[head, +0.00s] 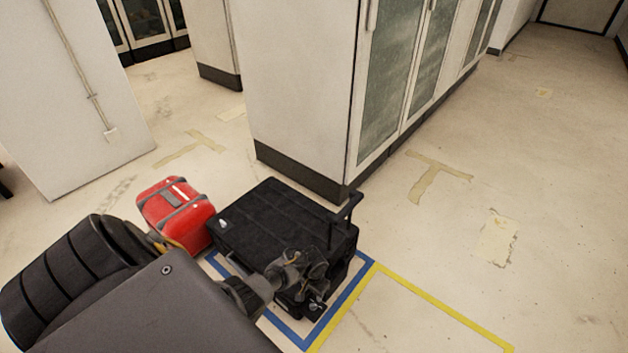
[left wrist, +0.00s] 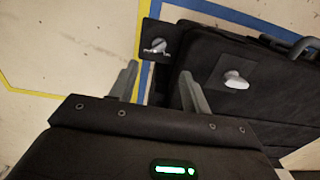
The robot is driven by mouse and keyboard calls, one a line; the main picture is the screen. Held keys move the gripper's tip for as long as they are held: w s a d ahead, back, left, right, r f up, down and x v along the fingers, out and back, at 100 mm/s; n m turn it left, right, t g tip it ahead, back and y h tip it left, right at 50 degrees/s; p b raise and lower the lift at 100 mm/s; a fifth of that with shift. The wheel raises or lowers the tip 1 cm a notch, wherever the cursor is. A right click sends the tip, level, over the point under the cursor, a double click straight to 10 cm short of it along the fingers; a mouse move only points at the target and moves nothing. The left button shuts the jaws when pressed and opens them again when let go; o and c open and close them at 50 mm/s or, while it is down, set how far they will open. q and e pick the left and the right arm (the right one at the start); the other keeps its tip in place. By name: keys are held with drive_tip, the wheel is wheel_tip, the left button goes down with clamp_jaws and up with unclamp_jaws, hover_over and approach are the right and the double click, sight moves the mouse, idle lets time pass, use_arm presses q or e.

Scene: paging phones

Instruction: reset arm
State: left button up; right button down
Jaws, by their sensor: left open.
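My left arm reaches in from the lower left of the head view, over a black case (head: 275,215). My left gripper (head: 312,303) is at the case's near right side, low down. In the left wrist view, the left gripper (left wrist: 158,84) has its two fingers apart with nothing held between them. Just beyond the fingertips is a black plate with a silver knob (left wrist: 156,46). The black case (left wrist: 270,100) lies to the right of the fingers, with a second silver knob (left wrist: 235,80) on it. My right gripper is not in view.
A red case (head: 178,210) stands left of the black case. Blue tape (head: 350,298) and yellow tape (head: 440,308) mark the floor. A white cabinet (head: 300,90) stands close behind the black case. The floor at right is clear.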

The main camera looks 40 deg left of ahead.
use_arm(q)
drive_tip(key=s+d+f+m+p, duration=0.1)
drive_tip(key=s+p, duration=0.3)
drive_tip(key=s, duration=0.8)
drive_tip(key=s+d+f+p, duration=0.1)
drive_tip(key=s+d+p, duration=0.2)
drive_tip(key=s, duration=1)
drive_tip(key=s+d+f+m+t+p, duration=0.1)
drive_tip(key=s+p, duration=0.4)
drive_tip(key=s, duration=0.7)
drive_tip(key=shift+s+d+f+m, duration=0.15)
drive_tip(key=shift+d+f+m, duration=0.15)
drive_tip(key=shift+d+f, duration=0.1)
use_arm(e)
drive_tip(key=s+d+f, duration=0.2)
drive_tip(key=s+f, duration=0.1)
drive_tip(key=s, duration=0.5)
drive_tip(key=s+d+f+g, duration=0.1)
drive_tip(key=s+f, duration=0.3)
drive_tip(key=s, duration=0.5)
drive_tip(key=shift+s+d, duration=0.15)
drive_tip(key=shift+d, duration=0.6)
